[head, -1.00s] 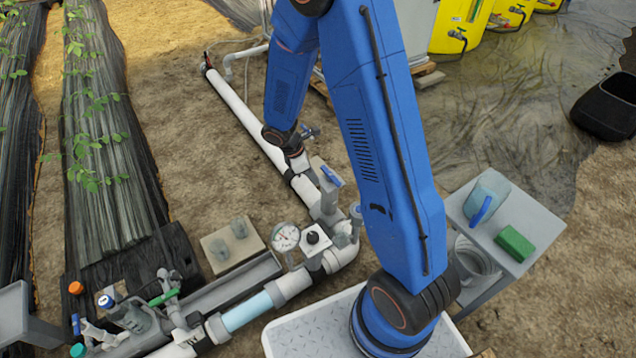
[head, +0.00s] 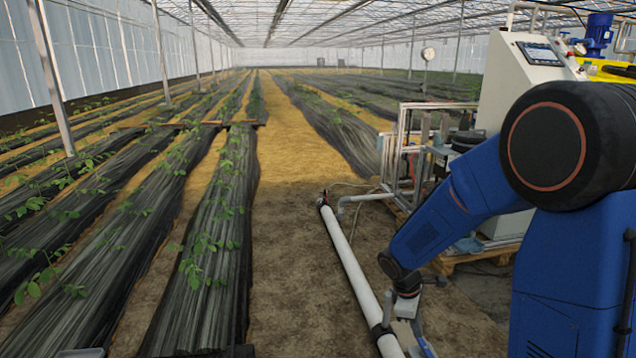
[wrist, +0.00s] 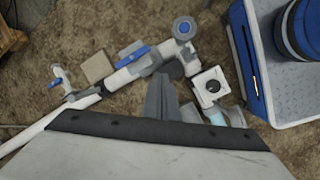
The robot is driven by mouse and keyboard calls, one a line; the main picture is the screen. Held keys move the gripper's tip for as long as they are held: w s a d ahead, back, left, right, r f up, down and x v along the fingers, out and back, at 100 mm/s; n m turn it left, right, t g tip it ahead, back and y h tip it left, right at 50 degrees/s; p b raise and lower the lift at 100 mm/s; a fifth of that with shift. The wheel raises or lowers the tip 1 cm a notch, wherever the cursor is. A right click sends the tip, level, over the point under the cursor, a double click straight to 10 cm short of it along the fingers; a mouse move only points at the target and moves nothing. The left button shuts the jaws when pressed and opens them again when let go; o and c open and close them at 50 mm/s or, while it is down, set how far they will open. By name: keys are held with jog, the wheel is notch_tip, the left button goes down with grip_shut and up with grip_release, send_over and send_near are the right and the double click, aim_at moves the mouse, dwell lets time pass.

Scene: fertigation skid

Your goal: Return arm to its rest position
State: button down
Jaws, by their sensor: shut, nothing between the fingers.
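My arm is bent, with its forearm reaching down and left in the head view. My gripper (wrist: 162,98) shows in the wrist view as two grey fingers close together, shut and empty. It points down over the white pipework, and in the picture its tips lie just below a valve with a blue handle (wrist: 136,52). I cannot tell the height between them. In the head view the wrist end is low, by the white pipe (head: 350,262), and the fingertips are not clear.
A white panel with a black knob (wrist: 209,88) is right of the fingers. A metal-framed skid (head: 400,150) and a grey control cabinet (head: 515,85) stand behind my arm. Dark plant beds (head: 215,230) run away at left. Bare soil (head: 285,290) lies between the beds and the pipe.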

jog(key=s+d+r+m+t+y, duration=0.2)
jog(key=s+r+m, duration=0.5)
jog(key=s+r, duration=0.65)
jog(key=s+a+r+m+t+y, duration=0.1)
jog(key=s+r+m+t, duration=0.1)
jog(key=s+r+m, duration=0.3)
jog(key=s+r, duration=0.3)
jog(key=s, duration=0.3)
jog(key=shift+s+r+m+t+y, duration=0.2)
jog(key=shift+m+t+y, duration=0.1)
jog(key=shift+t, duration=0.1)
